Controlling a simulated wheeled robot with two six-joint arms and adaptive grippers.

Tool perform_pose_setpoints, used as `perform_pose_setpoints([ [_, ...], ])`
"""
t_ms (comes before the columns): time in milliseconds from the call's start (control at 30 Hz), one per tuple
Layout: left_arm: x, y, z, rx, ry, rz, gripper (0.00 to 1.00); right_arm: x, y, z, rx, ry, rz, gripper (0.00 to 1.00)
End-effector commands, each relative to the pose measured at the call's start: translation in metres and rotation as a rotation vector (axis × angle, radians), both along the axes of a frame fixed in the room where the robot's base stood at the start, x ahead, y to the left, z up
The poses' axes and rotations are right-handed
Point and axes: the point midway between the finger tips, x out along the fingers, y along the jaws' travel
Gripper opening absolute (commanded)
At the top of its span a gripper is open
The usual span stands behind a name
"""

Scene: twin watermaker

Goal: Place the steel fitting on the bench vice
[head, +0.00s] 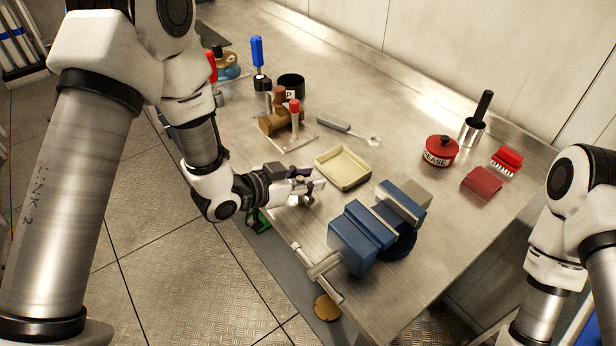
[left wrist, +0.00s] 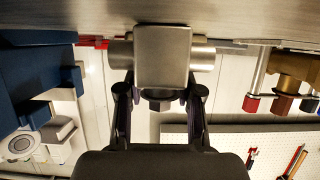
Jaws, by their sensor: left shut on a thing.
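My left gripper (head: 306,187) is at the near edge of the bench, left of the vice and close to the tray. The steel fitting, a grey block with round stubs on both sides, shows large in the left wrist view (left wrist: 163,55), between the two fingers of my left gripper (left wrist: 160,92). The gripper is shut on it. In the head view the fitting is mostly hidden by the fingers. The blue bench vice (head: 357,236) stands at the near right of the bench, apart from the fitting; its blue body also shows in the left wrist view (left wrist: 35,65). My right gripper is out of view.
A shallow cream tray (head: 343,169) lies just behind the vice. A brass valve (head: 274,122) and a spanner (head: 350,132) are farther back. The vice handle (head: 322,270) overhangs the front edge.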

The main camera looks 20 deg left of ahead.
Motion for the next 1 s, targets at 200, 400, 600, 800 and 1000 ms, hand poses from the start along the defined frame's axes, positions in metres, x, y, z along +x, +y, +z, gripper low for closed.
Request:
perform_pose_setpoints([
  [200, 0.0, 0.0, -0.001, 0.0, 0.0, 0.0, 0.61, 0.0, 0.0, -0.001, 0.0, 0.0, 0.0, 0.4],
  [400, 0.0, 0.0, -0.002, 0.0, 0.0, 0.0, 0.61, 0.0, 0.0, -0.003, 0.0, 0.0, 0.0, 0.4],
  [600, -0.019, 0.016, 0.006, -0.005, 0.002, 0.005, 0.61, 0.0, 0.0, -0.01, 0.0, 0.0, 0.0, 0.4],
  [800, -0.045, 0.039, 0.017, -0.006, 0.0, 0.007, 0.61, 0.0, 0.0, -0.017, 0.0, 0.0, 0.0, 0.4],
  [1000, -0.054, 0.052, 0.027, 0.02, 0.006, 0.016, 0.67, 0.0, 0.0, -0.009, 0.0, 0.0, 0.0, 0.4],
])
